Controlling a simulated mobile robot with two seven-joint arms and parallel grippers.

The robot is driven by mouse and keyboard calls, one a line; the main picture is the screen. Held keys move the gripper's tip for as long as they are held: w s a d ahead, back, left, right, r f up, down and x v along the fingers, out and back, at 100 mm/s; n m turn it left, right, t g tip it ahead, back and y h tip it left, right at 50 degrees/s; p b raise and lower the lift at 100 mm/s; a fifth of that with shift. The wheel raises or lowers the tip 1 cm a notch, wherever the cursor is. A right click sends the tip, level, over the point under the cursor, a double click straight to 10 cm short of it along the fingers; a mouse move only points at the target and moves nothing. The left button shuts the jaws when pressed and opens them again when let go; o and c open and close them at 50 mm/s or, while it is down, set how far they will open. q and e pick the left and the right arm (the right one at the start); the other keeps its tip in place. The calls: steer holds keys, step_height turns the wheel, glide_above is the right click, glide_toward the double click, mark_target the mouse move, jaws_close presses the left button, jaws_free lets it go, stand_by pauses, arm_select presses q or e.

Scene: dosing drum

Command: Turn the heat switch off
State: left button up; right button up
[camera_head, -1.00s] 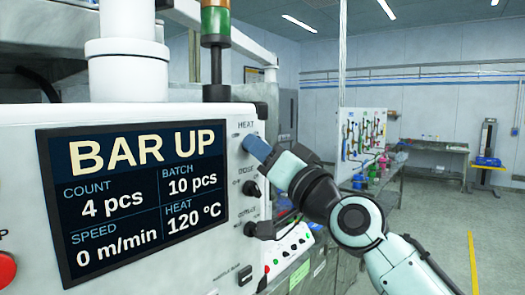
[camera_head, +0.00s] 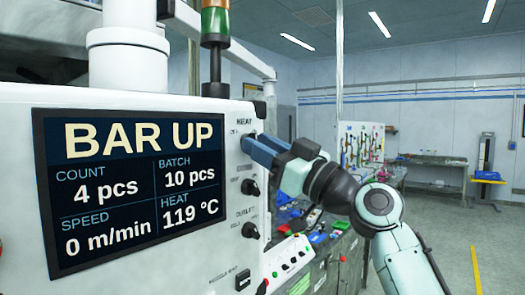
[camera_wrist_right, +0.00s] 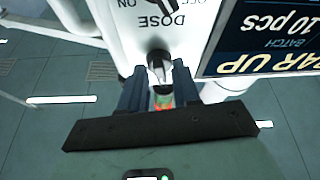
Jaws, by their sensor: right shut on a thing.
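The heat switch (camera_wrist_right: 158,62) is a dark knob on the white machine panel, under the HEAT label. In the head view my right gripper (camera_head: 250,144) covers most of it. In the right wrist view the knob sits between the two blue fingers of my right gripper (camera_wrist_right: 159,82), which is shut on it. The knob's exact angle is hard to read. The display (camera_head: 135,190) shows HEAT 119 °C. My left gripper is not in view.
The dose knob (camera_head: 250,187) is close below my right gripper, with another black knob (camera_head: 250,230) under it. A signal lamp (camera_head: 215,30) stands on top of the machine. Open floor lies at the right.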

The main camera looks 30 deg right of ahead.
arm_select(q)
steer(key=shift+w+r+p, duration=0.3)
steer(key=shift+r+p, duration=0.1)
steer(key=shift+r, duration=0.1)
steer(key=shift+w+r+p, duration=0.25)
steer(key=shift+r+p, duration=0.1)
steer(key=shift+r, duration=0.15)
arm_select(e)
steer(key=shift+d+r+n+g+y, duration=0.1)
steer(key=shift+n+g+y, duration=0.45)
steer(key=shift+n, duration=0.9)
steer(key=shift+d+r+n+g+y, duration=0.1)
steer(key=shift+n+g+y, duration=0.4)
steer(key=shift+n, duration=0.95)
steer(key=o, duration=1)
steer(key=shift+w+f, duration=0.1)
steer(key=shift+o, duration=0.2)
arm_select(q)
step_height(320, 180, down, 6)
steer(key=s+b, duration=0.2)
steer(key=b, duration=0.3)
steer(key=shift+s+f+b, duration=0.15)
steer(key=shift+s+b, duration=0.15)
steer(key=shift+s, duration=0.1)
arm_select(e)
steer(key=v, duration=1.3)
steer(key=shift+f, duration=0.25)
